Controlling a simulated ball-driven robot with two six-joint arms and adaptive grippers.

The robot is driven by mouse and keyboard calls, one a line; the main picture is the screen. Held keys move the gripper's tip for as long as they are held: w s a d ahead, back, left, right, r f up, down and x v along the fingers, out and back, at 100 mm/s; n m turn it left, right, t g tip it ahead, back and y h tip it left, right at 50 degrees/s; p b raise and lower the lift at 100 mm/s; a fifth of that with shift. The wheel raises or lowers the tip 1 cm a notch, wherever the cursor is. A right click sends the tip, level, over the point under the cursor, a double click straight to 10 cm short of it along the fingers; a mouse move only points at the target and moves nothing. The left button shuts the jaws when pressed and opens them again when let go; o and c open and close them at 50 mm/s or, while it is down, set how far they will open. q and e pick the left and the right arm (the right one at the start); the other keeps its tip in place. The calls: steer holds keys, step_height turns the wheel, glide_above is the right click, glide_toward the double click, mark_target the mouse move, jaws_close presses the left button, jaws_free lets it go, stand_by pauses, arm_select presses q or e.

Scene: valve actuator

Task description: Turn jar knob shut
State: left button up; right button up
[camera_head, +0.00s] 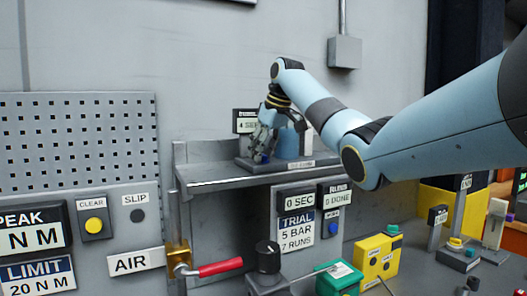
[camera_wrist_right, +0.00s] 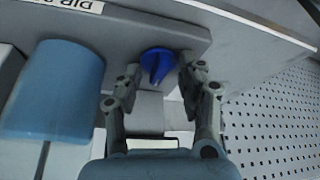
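A blue knob (camera_wrist_right: 157,64) shows in the wrist view, its ridge pointing along the picture's height. It sits on a grey base (camera_wrist_right: 190,36) beside a light-blue cylindrical jar (camera_wrist_right: 52,95). My right gripper (camera_wrist_right: 164,74) is open, with one finger on each side of the knob; gaps show between fingers and knob, and I cannot tell whether either touches. In the head view, the right gripper (camera_head: 264,144) reaches down over the shelf in front of the jar (camera_head: 290,146), and the knob (camera_head: 262,157) is mostly hidden by the fingers. My left gripper is not in view.
Below are a red-handled lever (camera_head: 220,267), a black knob (camera_head: 268,257) and a yellow box (camera_head: 377,261). A perforated panel (camera_head: 75,135) is at left.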

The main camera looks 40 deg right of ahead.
mark_target(271, 164)
steer(key=v, duration=0.7)
steer(key=shift+r, duration=0.25)
steer(key=shift+s+f, duration=0.15)
steer(key=shift+s, duration=0.05)
